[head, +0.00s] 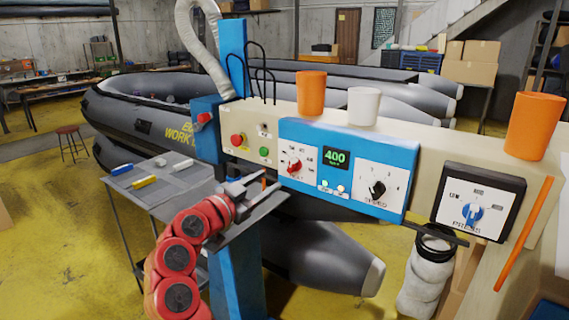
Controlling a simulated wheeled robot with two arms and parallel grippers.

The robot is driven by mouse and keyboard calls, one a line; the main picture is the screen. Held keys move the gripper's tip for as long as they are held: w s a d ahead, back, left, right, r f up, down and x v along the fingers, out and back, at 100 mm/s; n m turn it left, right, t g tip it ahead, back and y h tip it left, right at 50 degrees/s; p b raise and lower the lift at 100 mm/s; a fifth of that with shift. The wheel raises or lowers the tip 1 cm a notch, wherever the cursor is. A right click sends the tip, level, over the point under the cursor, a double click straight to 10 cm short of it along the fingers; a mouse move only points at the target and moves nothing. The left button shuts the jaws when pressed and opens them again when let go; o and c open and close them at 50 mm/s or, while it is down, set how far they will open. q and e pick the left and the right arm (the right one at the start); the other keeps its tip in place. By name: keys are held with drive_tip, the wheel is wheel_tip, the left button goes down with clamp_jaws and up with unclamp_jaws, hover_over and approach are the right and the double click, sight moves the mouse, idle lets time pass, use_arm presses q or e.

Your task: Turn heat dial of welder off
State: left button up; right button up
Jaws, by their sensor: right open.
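The welder's blue control panel (348,168) is at the centre of the head view. Its heat dial is a red knob (295,166) on a white plate at the panel's left; its exact setting is too small to read. The green display (336,157) beside it reads 400. My right gripper (271,181), on a red and grey arm, is open and empty. In the picture it is just left of and below the heat dial, and appears apart from it. My left gripper is not in view.
A black speed knob (377,188) and a blue press knob (472,214) are farther right. Red (237,140) and green (264,152) buttons are left of the panel. Orange (311,92) and white (364,105) cups stand on top. A grey side table (190,188) is below left.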

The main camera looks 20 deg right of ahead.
sight(290, 167)
drive_tip(key=p+x, duration=0.2)
drive_tip(key=x, duration=0.6)
drive_tip(key=shift+d+r, duration=0.1)
drive_tip(key=shift+r, duration=0.05)
drive_tip(key=shift+w+d, duration=0.3)
drive_tip(key=shift+d, duration=0.05)
clamp_jaws()
